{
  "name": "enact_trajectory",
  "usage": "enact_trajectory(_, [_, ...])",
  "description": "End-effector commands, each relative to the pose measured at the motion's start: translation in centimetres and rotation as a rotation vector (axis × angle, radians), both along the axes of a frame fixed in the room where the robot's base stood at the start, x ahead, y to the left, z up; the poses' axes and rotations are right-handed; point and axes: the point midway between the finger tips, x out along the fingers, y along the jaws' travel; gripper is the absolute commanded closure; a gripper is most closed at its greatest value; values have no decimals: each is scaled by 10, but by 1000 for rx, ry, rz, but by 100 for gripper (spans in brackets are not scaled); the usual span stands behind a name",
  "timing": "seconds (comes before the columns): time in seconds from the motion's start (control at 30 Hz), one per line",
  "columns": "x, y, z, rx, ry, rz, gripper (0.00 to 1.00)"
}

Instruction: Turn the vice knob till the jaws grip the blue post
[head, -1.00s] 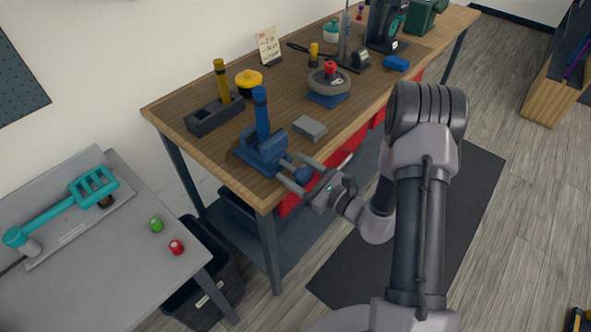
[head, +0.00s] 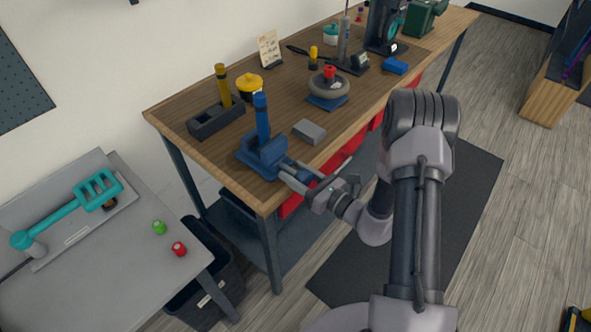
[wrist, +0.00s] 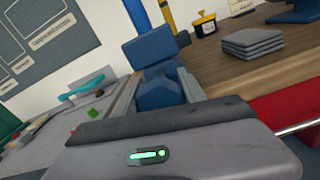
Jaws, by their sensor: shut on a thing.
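The blue vice (head: 259,158) sits at the near left corner of the wooden bench, and its body also shows in the wrist view (wrist: 153,54). The blue post (head: 262,118) stands upright at the vice, leaning slightly in the picture. The vice knob (head: 288,169) faces the bench's front edge; in the wrist view a blue faceted part (wrist: 160,94) shows between my fingers. My gripper (head: 292,174) is shut on the knob, with a finger on each side. Whether the jaws touch the post is too small to tell.
A grey block (head: 309,131) lies right of the vice. A dark holder (head: 215,119) with a yellow post stands behind it, beside a yellow-lidded pot (head: 249,84). A grey side table (head: 100,255) stands left. Open floor lies to the right.

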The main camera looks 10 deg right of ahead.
Motion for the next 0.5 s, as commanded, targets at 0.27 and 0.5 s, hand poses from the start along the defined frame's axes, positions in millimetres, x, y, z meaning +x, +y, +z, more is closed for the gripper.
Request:
enact_trajectory(0.27, [0, -1, 1, 146, 107, 0, 92])
enact_trajectory(0.5, [0, -1, 0, 222, 163, -1, 92])
